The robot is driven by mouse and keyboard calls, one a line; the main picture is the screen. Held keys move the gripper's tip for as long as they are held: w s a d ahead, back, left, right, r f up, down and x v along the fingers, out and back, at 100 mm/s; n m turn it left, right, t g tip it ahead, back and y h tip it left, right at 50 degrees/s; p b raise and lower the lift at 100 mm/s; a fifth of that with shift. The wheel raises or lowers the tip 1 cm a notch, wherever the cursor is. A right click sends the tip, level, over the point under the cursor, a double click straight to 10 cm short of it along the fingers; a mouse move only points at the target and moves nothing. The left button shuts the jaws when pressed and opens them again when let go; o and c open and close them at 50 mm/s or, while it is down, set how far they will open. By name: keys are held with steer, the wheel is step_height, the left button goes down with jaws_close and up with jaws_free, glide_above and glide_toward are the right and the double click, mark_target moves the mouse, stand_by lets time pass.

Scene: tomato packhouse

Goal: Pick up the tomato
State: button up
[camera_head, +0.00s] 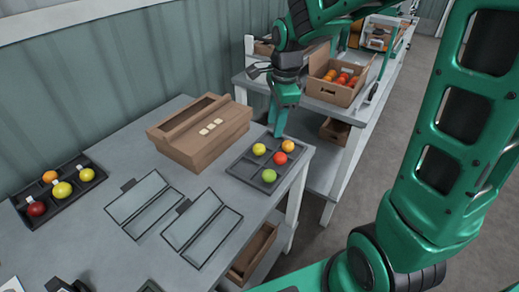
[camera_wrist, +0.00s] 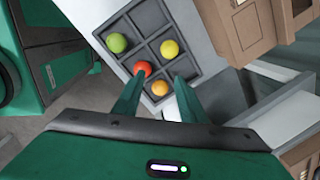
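A dark compartment tray (camera_head: 238,166) on the grey table holds several round tomatoes. They are red (camera_head: 280,159), yellow (camera_head: 259,149), orange (camera_head: 288,146) and green (camera_head: 269,175). My gripper (camera_head: 277,134) points down over the tray's far side, close to the orange and yellow ones. In the wrist view, the fingers (camera_wrist: 157,80) are apart with nothing held. The orange tomato (camera_wrist: 159,88) appears between them, and the red one (camera_wrist: 143,68) is just beyond the left fingertip. The yellow (camera_wrist: 169,48) and green (camera_wrist: 117,42) tomatoes lie farther off. The exact height above them cannot be told.
A brown cardboard box (camera_head: 190,146) stands left of the tray. Two flat framed panels (camera_head: 202,228) lie in front. Another tray (camera_head: 83,160) with tagged tomatoes is at far left. A crate of tomatoes (camera_head: 325,91) stands on the shelf behind.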

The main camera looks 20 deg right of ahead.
mark_target(259, 145)
steer(key=shift+m, duration=0.7)
steer(key=w+a+f, duration=0.1)
steer(key=a+f, duration=0.1)
steer(key=f, duration=0.1)
steer(key=w+a+f, duration=0.1)
steer(key=f, duration=0.1)
steer(key=shift+w, duration=0.35)
steer(key=shift+w+a+f, duration=0.1)
steer(key=shift+w+f, duration=0.1)
steer(key=shift+f, duration=0.85)
steer(key=shift+w+a+f, duration=0.1)
steer(key=shift+w+f, duration=0.15)
steer(key=shift+f, duration=0.8)
steer(key=shift+w+f, duration=0.2)
steer(key=shift+f, duration=0.85)
steer(key=c, duration=0.4)
